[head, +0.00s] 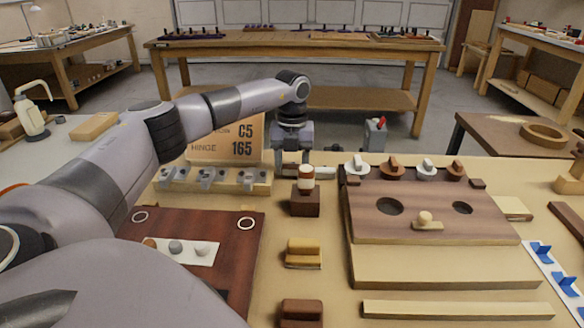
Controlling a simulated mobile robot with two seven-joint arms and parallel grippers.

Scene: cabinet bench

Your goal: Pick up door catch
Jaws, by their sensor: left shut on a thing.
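My left gripper (293,158) hangs fingers-down over the bench, just right of a pale wooden rack (220,186). It is shut on a small pale grey piece (291,171), apparently the door catch, mostly hidden between and below the fingers. Several grey metal catches (205,178) stand in a row on the rack. My right gripper is not in view.
A dark wooden door panel (430,205) with knobs lies right. A reddish board (240,265) lies at front left.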

